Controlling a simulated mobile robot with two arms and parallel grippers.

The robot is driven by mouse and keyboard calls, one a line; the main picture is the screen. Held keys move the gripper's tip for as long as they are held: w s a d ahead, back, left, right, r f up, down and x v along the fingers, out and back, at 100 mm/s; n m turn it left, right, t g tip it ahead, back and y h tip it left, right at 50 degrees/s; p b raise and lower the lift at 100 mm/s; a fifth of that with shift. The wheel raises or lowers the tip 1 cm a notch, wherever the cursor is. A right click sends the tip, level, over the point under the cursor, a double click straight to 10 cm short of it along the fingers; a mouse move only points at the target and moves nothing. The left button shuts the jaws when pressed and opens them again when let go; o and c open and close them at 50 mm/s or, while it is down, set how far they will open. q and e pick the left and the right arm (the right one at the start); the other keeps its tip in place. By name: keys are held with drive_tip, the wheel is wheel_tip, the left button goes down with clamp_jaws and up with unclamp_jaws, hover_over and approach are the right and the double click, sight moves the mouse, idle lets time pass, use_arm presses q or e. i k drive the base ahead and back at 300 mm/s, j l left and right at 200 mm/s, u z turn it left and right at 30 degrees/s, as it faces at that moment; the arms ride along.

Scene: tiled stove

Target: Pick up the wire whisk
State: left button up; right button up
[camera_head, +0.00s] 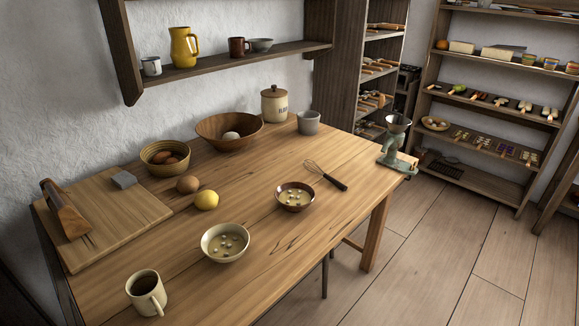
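The wire whisk (327,176) lies on the wooden table (255,253), right of its middle. Its dark handle points towards the front right and its wire loops point to the back left. It lies just behind and to the right of a small brown bowl (294,197) and looks apart from it. Neither of my grippers shows in the head view.
A cream bowl (225,243), a mug (147,292), a lemon (206,200) and a cutting board (103,216) stand nearer or left. A grey cup (309,122) stands behind the whisk, and a grinder (394,143) is at the right edge. Bare wood surrounds the whisk's right side.

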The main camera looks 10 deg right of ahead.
sight(338, 183)
drive_tip(key=i+l+u, duration=0.15)
drive_tip(key=l, duration=0.35)
drive_tip(key=i+l+u, duration=0.15)
drive_tip(key=l, duration=0.4)
drive_tip(key=i+l+u, duration=0.15)
drive_tip(key=l, duration=0.4)
drive_tip(key=l+u, duration=0.15)
drive_tip(key=l, duration=0.4)
